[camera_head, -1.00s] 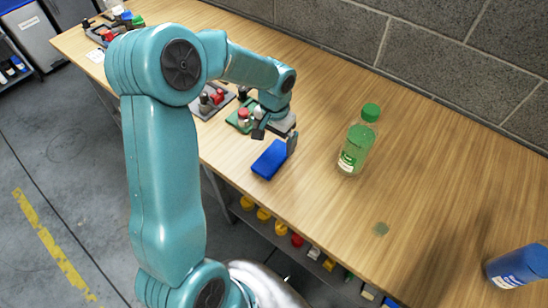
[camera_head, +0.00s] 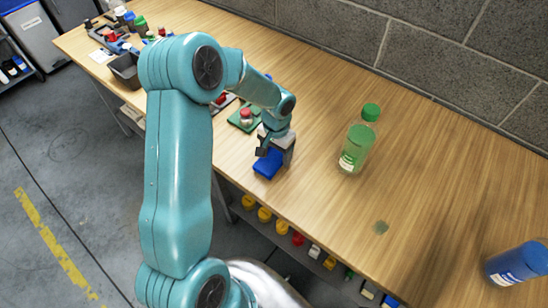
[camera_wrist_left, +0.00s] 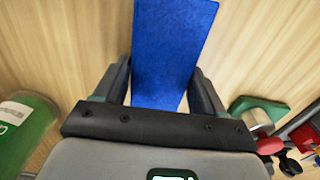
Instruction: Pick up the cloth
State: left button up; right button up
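The cloth (camera_head: 267,165) is a flat, folded blue piece on the wooden table near its front edge. My left gripper (camera_head: 272,150) is low over it and hides its far part in the head view. In the left wrist view the cloth (camera_wrist_left: 168,50) runs lengthwise between the two fingers of my left gripper (camera_wrist_left: 162,85). The fingers stand apart, one on each side of the cloth. I cannot tell whether they touch it. My right gripper is in neither view.
A green block with a red-topped part (camera_head: 245,116) is to the left.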

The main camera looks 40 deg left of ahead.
aim_at(276, 154)
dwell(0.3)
pick_arm(q)
jog(key=shift+r, duration=0.2)
jog(key=shift+c, duration=0.6)
notch_tip(276, 154, up, 20)
jog(key=shift+f, duration=0.2)
jog(key=o, duration=0.5)
jog(key=c, duration=0.3)
